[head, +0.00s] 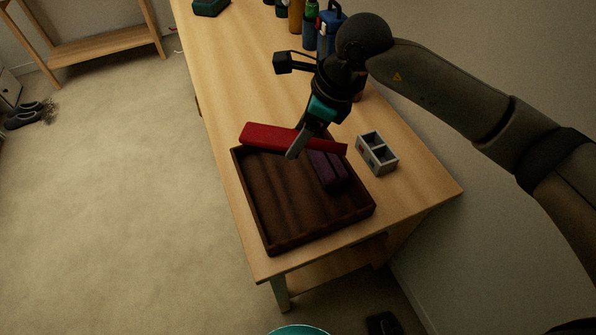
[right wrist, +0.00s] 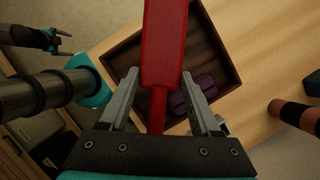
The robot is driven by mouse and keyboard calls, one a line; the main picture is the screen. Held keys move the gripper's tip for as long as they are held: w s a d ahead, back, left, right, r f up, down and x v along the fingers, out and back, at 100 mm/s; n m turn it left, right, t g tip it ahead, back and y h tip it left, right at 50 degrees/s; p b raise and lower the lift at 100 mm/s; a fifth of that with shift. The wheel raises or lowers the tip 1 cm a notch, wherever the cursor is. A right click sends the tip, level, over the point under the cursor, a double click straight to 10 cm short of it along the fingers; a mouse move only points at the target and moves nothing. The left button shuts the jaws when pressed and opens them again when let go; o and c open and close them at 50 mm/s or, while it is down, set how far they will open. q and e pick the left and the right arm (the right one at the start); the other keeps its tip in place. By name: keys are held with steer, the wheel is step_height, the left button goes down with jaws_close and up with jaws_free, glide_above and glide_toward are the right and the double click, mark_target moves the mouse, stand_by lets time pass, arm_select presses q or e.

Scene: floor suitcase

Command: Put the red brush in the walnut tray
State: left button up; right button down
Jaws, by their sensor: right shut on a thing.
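The red brush (head: 275,136) is in my right gripper (head: 296,150), held across the back edge of the walnut tray (head: 270,243). In the right wrist view the brush (right wrist: 165,45) points away from me, with its narrow handle between the fingers. I cannot tell whether it touches the rim. The dark brown tray is open at the top, with a purple block-like item (head: 327,170) lying inside at the right. Its front and left parts are bare. My left gripper (right wrist: 65,43) shows only in the right wrist view, open and empty, away from the tray.
A grey two-compartment holder (head: 377,153) stands on the wooden table (head: 420,183) right of the tray. Several bottles and a blue container (head: 330,28) stand farther back. A teal item (head: 210,7) lies at the far end. The table is clear left of the bottles.

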steer(key=shift+w+r+m+t+p, duration=0.25)
steer(key=shift+r+m+t+p, duration=0.1)
steer(key=shift+r+m, duration=0.3)
steer(key=shift+f, duration=0.45)
steer(key=b, duration=0.2)
glide_above(292, 194)
steer(key=s+d, duration=0.1)
steer(key=d, duration=0.1)
steer(key=f, duration=1.5)
steer(key=shift+a+f, duration=0.1)
steer(key=shift+a, duration=0.1)
arm_select(q)
steer(key=shift+s+f+b, duration=0.3)
steer(key=shift+s+f, duration=0.25)
steer(key=shift+f, duration=0.25)
arm_select(e)
steer(key=shift+f, duration=2.05)
arm_select(q)
steer(key=shift+f, duration=0.1)
arm_select(e)
steer(key=shift+f, duration=0.1)
steer(key=shift+c, duration=0.5)
jaws_free()
